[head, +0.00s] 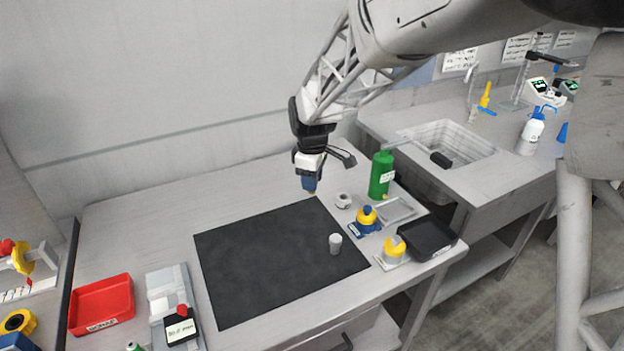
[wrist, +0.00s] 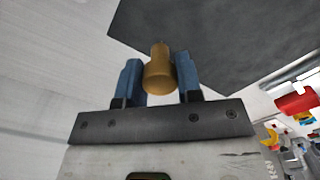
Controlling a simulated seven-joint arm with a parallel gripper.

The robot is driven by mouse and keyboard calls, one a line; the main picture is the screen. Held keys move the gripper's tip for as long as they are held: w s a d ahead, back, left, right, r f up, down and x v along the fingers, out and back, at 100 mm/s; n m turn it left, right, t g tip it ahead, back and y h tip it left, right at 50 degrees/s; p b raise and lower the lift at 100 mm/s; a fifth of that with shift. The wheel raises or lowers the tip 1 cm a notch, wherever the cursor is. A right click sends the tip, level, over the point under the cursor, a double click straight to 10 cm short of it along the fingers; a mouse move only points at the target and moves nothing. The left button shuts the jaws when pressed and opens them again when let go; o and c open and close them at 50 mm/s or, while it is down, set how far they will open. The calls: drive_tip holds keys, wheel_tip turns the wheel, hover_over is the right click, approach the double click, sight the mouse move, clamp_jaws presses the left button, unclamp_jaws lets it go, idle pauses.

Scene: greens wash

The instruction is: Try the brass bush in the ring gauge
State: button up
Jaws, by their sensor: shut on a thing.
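My gripper (head: 310,184) has its blue fingers shut on the brass bush (wrist: 158,72), a stepped cylinder with a narrower end pointing away from the wrist. In the head view only a small brass tip (head: 311,192) shows below the fingers. The gripper holds it above the bench, near the back right corner of the black mat. A grey ring with a dark hole, which looks like the ring gauge (head: 343,201), lies on the bench just right of the gripper, apart from it. The wrist view does not show this ring.
A grey cylinder (head: 335,243) stands on the black mat (head: 265,262). To the right are a green bottle (head: 380,176), two yellow-topped items (head: 367,216) (head: 395,247), a metal tray (head: 407,218) and a black tray (head: 428,237). A red tray (head: 100,304) sits at left. Most of the mat is clear.

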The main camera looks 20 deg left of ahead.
drive_tip(key=w+d+f, duration=0.1)
drive_tip(key=w+d, duration=0.5)
drive_tip(key=w, duration=0.3)
drive_tip(key=shift+w+d+f, duration=0.15)
drive_tip(key=shift+w+d, duration=0.15)
drive_tip(key=shift+d, duration=0.1)
drive_tip(key=shift+f, duration=0.15)
drive_tip(key=shift+f, duration=2.35)
drive_tip(key=shift+f, duration=1.45)
idle(2.8)
